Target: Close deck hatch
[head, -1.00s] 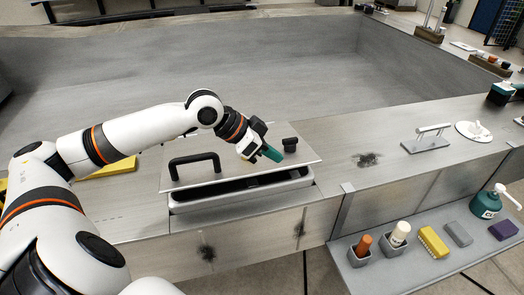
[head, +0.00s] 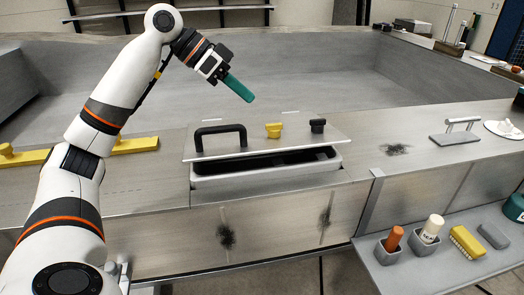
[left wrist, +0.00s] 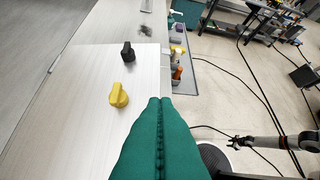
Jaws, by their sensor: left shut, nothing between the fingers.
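The deck hatch's flat metal lid (head: 235,148) bears a black bar handle (head: 220,130), a yellow knob (head: 273,131) and a black knob (head: 318,126). Its front edge stands above the pale hatch rim (head: 265,178), with a dark gap between. In the left wrist view, the yellow knob (left wrist: 118,96) and black knob (left wrist: 127,55) stand on the lid. My left gripper (head: 248,97) has teal fingers, shut and empty, in the air above and behind the lid. An arm, apparently my right, shows small in the left wrist view with its gripper (left wrist: 234,143); its jaws are unclear.
A low shelf (head: 410,268) at the front right holds an orange-handled item (head: 393,240), a white bottle (head: 431,229) and a yellow brush (head: 467,242). A grey handled plate (head: 455,138) lies on the deck right of the hatch. Yellow bars lie at left.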

